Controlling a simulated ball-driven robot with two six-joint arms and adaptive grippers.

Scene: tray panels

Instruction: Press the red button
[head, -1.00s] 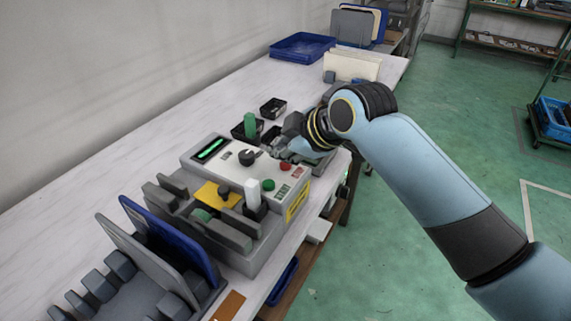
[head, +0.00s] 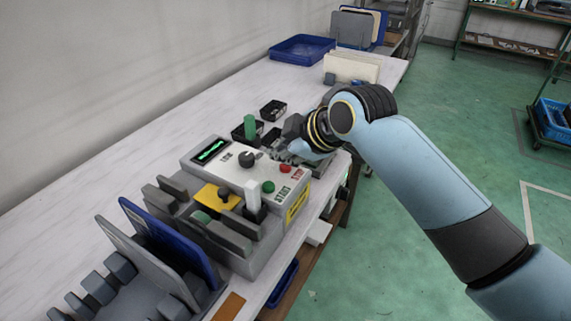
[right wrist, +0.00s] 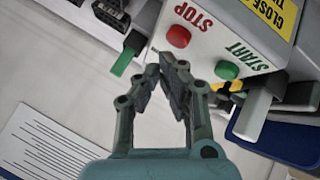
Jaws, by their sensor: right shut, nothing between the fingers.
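The red button (head: 285,168) sits on the top panel of the grey control box (head: 225,160), beside the green button (head: 268,186). In the right wrist view, the red button (right wrist: 178,37) is next to the word STOP, and the green button (right wrist: 227,70) is by START. My right gripper (head: 279,155) is over the far edge of the box, close to the red button. In the right wrist view its fingertips (right wrist: 172,62) are together and empty, apart in the picture from the red button. My left gripper is not in view.
A black knob (head: 246,158) and a lit green display (head: 211,150) are on the panel. A white lever (head: 253,196) stands at the near side. Small black bins (head: 272,110) lie behind the box. A blue tray (head: 302,48) is at the table's far end.

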